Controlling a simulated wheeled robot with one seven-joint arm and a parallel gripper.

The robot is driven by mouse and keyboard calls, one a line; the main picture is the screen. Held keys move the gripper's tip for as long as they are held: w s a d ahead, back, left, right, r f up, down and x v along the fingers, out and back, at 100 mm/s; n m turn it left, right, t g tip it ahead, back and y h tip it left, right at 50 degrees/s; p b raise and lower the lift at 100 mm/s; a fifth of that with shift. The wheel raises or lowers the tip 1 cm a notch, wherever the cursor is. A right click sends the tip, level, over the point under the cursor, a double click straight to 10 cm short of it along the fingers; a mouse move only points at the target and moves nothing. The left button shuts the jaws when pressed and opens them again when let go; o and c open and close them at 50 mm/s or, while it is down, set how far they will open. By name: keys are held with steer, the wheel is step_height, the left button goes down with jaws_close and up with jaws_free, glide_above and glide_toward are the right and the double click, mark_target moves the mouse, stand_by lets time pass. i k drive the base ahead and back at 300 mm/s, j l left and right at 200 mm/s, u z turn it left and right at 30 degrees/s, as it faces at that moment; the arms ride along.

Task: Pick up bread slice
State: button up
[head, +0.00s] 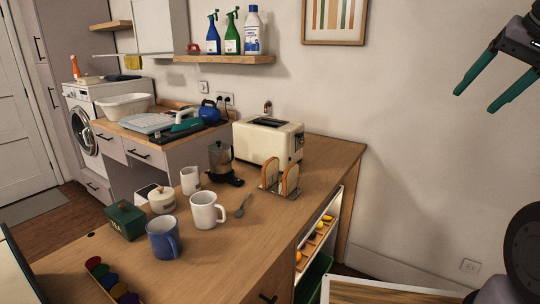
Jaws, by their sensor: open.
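Bread slices stand upright in a small rack on the wooden counter (210,262). One bread slice (270,173) is on the left and another bread slice (290,181) is on the right, both with brown crusts. The rack (281,193) stands just in front of the cream toaster (262,143). My gripper (475,101) is at the upper right, in front of the bare wall, high above and well to the right of the bread. Its two green fingers are apart with nothing between them.
Near the rack are a spoon (242,207), a white mug (206,211), a glass coffee press (221,161) and a blue mug (163,238). A shelf (220,60) with bottles hangs behind. Shelves with fruit (318,238) open below the counter's right edge. The counter's front right is clear.

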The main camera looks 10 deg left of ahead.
mark_target(272, 165)
steer(key=i+l, duration=0.6)
steer(key=i, duration=0.2)
steer(key=i+l+u, duration=0.15)
steer(key=i+l, duration=0.5)
steer(key=u, duration=0.45)
steer(key=i+l+u, duration=0.1)
steer(key=u, duration=0.8)
steer(key=l+u, duration=0.1)
steer(key=u, duration=0.35)
steer(key=l+u, duration=0.1)
steer(key=u, duration=0.35)
steer(key=l+u, duration=0.1)
steer(key=u, duration=0.4)
steer(key=i, duration=0.05)
